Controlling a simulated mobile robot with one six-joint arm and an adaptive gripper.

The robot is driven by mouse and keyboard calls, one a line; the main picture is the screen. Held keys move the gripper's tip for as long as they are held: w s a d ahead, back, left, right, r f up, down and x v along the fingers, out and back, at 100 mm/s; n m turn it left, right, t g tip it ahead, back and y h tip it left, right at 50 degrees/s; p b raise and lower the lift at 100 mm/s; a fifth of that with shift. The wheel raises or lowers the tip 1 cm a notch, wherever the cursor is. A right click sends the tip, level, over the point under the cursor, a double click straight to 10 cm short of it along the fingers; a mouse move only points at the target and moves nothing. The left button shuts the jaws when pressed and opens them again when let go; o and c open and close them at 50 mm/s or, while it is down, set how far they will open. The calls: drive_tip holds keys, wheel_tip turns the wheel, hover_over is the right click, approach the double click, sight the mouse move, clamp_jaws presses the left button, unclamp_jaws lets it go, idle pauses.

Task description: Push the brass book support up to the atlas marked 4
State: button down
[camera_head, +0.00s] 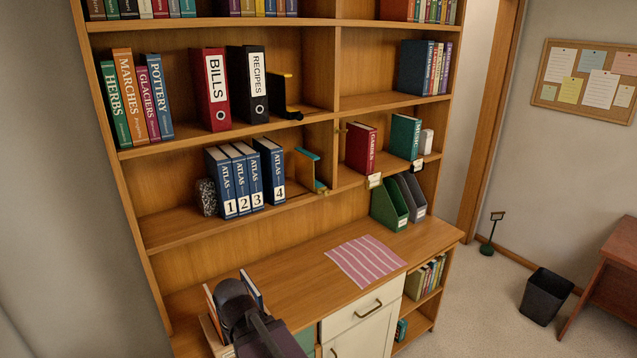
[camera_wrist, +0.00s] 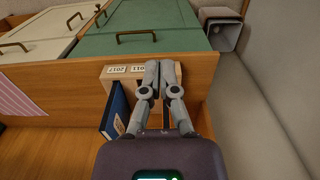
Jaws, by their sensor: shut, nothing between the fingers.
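The blue atlas marked 4 (camera_head: 272,170) stands upright on the middle shelf, beside the atlases marked 1 (camera_head: 219,180), 2 and 3. A narrow gap seems to part 3 from 4. The brass book support (camera_head: 315,157), with a teal face and brass-coloured edge, stands to the right of atlas 4, with bare shelf between them. My gripper (camera_wrist: 158,85) is shut and empty in the wrist view. It is low by the desk, over a wooden holder, well below the atlas shelf. In the head view my dark wrist hides its fingertips.
A speckled stone block (camera_head: 207,197) stands left of atlas 1. A divider and a red book (camera_head: 361,148) are right of the support. A black-and-yellow support (camera_head: 287,100) is on the shelf above. In the wrist view a blue book (camera_wrist: 116,112) leans beside my fingers.

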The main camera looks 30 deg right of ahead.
drive_tip(key=c, duration=0.8)
unclamp_jaws()
drive_tip(key=o, duration=0.4)
drive_tip(key=shift+w+d, duration=0.1)
drive_tip(key=shift+w, duration=0.2)
drive_tip(key=shift+c, duration=0.2)
drive_tip(key=shift+o, duration=0.2)
drive_tip(key=shift+w+d+f+y, duration=0.1)
drive_tip(key=shift+w+d+y, duration=0.05)
drive_tip(key=shift+w+y, duration=0.2)
drive_tip(key=w+d+r+n+t+y+b, duration=0.1)
drive_tip(key=w+d+r+t+y, duration=0.3)
drive_tip(key=w+d, duration=0.5)
drive_tip(key=w+d+r+n+t+y+b, duration=0.1)
drive_tip(key=w+d+r+n+t, duration=0.1)
drive_tip(key=w+d+t, duration=0.5)
drive_tip(key=d+r+m+t+h+b, duration=0.1)
drive_tip(key=d+r+t+h, duration=0.1)
drive_tip(key=d, duration=1.4)
drive_tip(key=d+r+m+t+h, duration=0.2)
drive_tip(key=d+r+t, duration=0.3)
drive_tip(key=d, duration=1)
wheel_tip(320, 180, up, 2)
drive_tip(key=shift+w+d+r+h+b, duration=0.1)
drive_tip(key=shift+w+d+h+b, duration=0.25)
drive_tip(key=shift+h, duration=0.5)
